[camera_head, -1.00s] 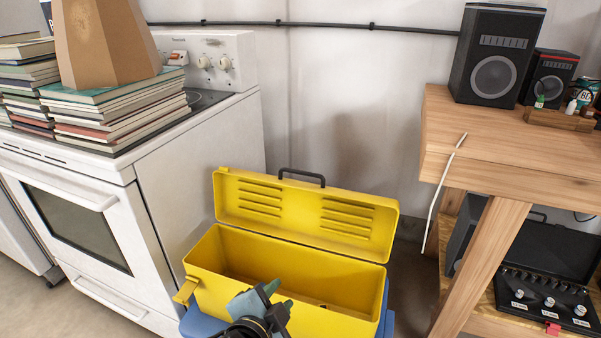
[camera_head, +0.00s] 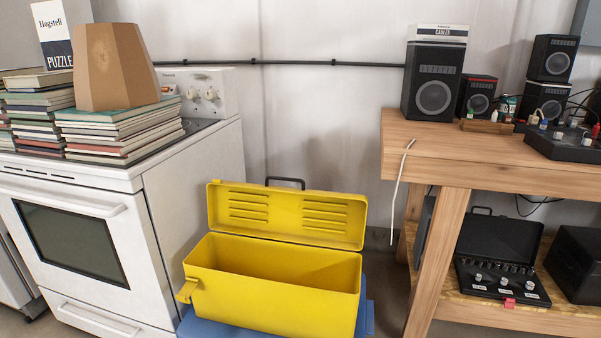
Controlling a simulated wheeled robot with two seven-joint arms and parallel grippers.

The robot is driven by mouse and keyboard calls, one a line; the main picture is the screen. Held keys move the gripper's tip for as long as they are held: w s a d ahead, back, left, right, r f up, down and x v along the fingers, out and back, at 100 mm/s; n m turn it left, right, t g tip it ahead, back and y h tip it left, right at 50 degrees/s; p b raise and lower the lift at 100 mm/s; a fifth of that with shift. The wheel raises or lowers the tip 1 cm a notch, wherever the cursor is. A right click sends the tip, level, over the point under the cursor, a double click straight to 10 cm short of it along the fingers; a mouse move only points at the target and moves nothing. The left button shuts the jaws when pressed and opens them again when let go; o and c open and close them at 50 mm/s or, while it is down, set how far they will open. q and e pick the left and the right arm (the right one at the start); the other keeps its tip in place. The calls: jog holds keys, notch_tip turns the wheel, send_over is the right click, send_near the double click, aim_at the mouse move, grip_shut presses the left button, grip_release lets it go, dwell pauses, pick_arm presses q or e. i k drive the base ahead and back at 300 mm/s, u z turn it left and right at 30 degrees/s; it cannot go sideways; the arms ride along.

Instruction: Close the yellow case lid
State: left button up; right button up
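The yellow case (camera_head: 272,303) stands on a blue base (camera_head: 366,316), low in the middle of the head view. Its lid (camera_head: 286,214) is open, tilted up and back on the far side, with slotted vents facing me. A dark handle (camera_head: 285,182) shows at the lid's top edge. A yellow latch (camera_head: 187,291) hangs out at the case's left front. The part of the inside that shows is empty. Neither of my grippers is in view.
A white stove (camera_head: 120,220) with stacked books (camera_head: 120,130) stands close on the left. A wooden workbench (camera_head: 500,155) with speakers (camera_head: 432,82) is on the right, a black case (camera_head: 500,262) on its lower shelf. A white wall is behind.

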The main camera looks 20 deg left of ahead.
aim_at(303, 216)
jog(key=z, duration=0.3)
jog(key=i, duration=1.25)
jog(key=u, duration=0.65)
